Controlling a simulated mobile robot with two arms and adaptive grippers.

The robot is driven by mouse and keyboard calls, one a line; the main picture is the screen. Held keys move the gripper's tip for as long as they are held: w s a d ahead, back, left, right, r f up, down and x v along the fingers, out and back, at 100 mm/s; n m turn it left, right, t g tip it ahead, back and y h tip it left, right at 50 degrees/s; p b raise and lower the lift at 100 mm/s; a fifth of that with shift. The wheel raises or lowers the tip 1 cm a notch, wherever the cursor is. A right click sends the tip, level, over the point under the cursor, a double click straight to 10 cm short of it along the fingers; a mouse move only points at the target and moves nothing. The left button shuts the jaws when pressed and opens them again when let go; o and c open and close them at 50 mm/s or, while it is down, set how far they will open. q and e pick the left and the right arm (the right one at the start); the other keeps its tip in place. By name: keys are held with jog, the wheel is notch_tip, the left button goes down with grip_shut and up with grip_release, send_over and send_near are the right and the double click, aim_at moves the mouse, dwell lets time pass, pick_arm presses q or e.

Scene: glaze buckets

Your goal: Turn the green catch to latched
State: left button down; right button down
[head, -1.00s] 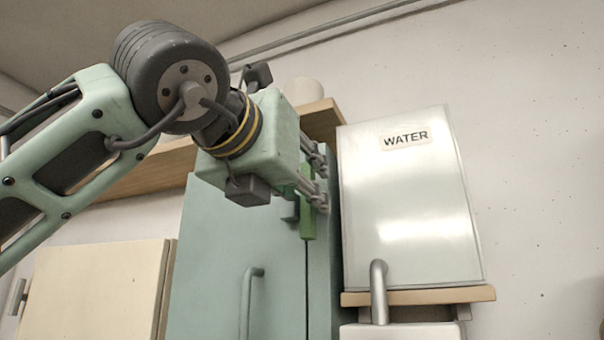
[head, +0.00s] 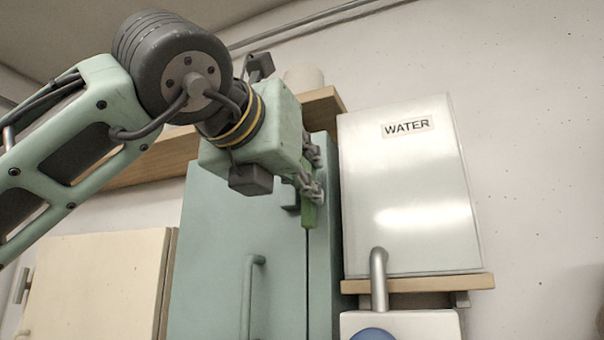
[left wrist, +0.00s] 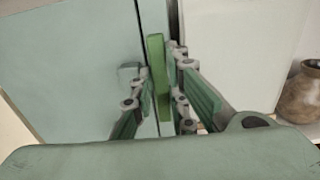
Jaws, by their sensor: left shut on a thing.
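The green catch (head: 309,214) is a narrow bar at the upper right edge of the tall pale-green cabinet (head: 225,240), by the gap beside its door. It hangs close to upright, and its upper part is hidden by my fingers in the head view. My left gripper (head: 313,180) is shut on the catch. In the left wrist view the catch (left wrist: 157,70) stands nearly upright between my two fingers, with a small pale-green bracket (left wrist: 129,73) to its left. My right gripper is in neither view.
A glossy white box labelled WATER (head: 405,200) stands on a wooden shelf (head: 430,285) right of the cabinet. A metal pipe (head: 378,285) comes down in front of it. A brown jar (left wrist: 300,93) shows at right in the left wrist view.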

pick_arm(q)
jog(key=shift+s+d+f+m+p, duration=0.1)
jog(key=shift+d+f+m+p, duration=0.1)
jog(key=shift+m, duration=2.75)
jog(key=shift+s+d+f+m+p, duration=0.1)
jog(key=shift+d+f+m+p, duration=0.1)
jog(key=shift+m, duration=2.8)
jog(key=shift+d+f+m+p, duration=0.1)
jog(key=shift+f+m, duration=0.1)
jog(key=shift+m, duration=2.75)
jog(key=c, duration=1.7)
grip_release()
jog(key=v, duration=1.2)
